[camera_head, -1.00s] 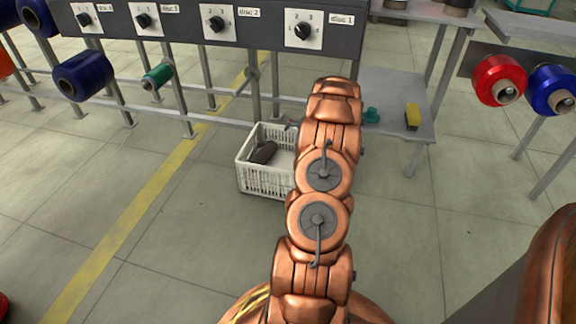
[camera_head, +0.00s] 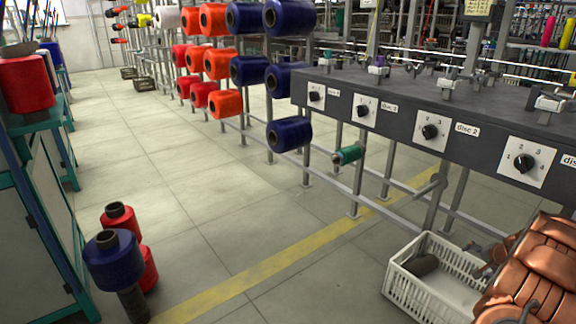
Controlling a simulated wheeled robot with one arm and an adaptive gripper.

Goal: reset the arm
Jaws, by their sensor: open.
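My copper-coloured arm fills the lower right corner of the head view, folded beside the white crate and covering its right side.
A white plastic crate (camera_head: 400,287) on the floor holds a dark cone (camera_head: 424,265). The grey machine panel (camera_head: 400,122) with dials runs along the right. Blue, red and orange bobbins hang on the rack. Several bobbins (camera_head: 113,262) stand at left. The middle floor (camera_head: 215,190) is clear.

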